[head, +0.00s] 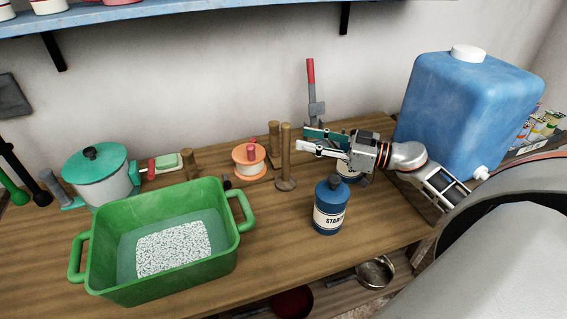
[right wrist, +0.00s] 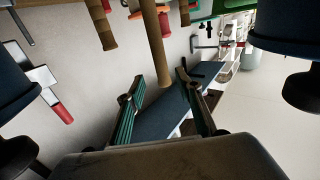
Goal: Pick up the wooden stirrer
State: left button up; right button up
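An upright wooden stick with a rounded foot (head: 286,157), which looks like the wooden stirrer, stands on the wooden worktop behind the green tub. In the right wrist view a wooden shaft (right wrist: 152,42) comes down toward the space between the fingertips. My right gripper (head: 304,141) is open and empty, pointing left, with its fingertips close to the right of the stick. Its two green-padded fingers also show apart in the right wrist view (right wrist: 158,83). I cannot tell whether they touch the shaft. My left gripper is not in view.
A blue STARCH bottle (head: 329,207) stands below my right gripper. A green tub (head: 105,282) of white granules, a lidded pot (head: 98,180) and an orange reel (head: 249,168) are to the left. A blue water container (head: 460,115) stands right. The front middle worktop is clear.

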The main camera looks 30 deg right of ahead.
aim_at(286, 134)
jog(key=shift+x, duration=3.4)
jog(key=shift+s+a+r, duration=0.1)
jog(key=shift+r, duration=0.05)
grip_shut()
